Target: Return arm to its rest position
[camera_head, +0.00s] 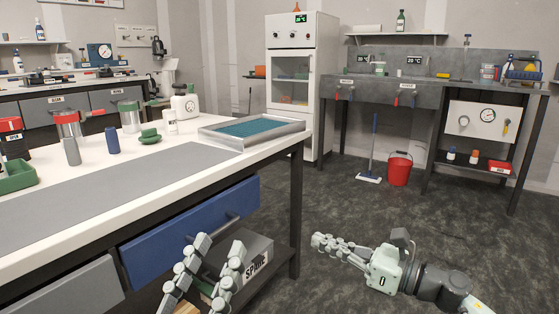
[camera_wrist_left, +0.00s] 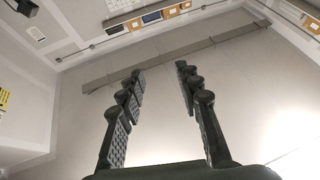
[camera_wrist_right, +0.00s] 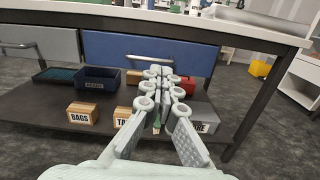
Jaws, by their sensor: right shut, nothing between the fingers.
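My left gripper (camera_head: 219,243) is at the bottom of the head view, in front of the bench, with its two fingers spread and nothing between them. In the left wrist view the same fingers (camera_wrist_left: 160,70) stand apart against a bare pale surface. My right gripper (camera_head: 318,241) reaches in from the lower right, over the dark floor to the right of the bench. In the right wrist view its fingers (camera_wrist_right: 158,72) are closed together and empty, pointing toward the bench's drawers and lower shelf.
The white bench (camera_head: 150,176) with a blue drawer (camera_head: 190,228) is on the left. A blue-filled tray (camera_head: 250,130) sits at its corner. The lower shelf (camera_wrist_right: 60,95) holds bins and boxes. A red bucket (camera_head: 399,170) stands at the back. Open floor (camera_head: 340,205) lies right.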

